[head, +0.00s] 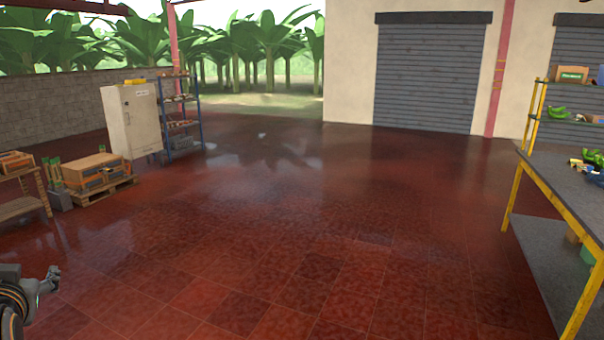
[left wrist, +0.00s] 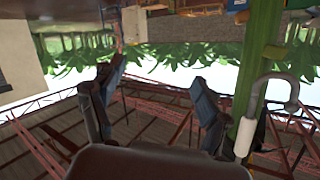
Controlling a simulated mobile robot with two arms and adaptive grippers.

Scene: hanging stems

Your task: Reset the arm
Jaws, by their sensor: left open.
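My left gripper (head: 50,278) shows at the lower left edge of the head view, over the red floor, small and partly cut off by the frame. In the left wrist view, my left gripper (left wrist: 158,72) has its two dark fingers spread apart with nothing between them. The wrist picture looks upside down, with roof beams low in the frame and plants above. My right gripper is in neither view.
In the left wrist view, a green post or stem (left wrist: 262,45) and a pale hook-shaped bar (left wrist: 248,128) are right of the fingers. In the head view, a workbench (head: 560,205) stands right, a cabinet (head: 131,121) and loaded pallet (head: 108,188) left. The middle floor is clear.

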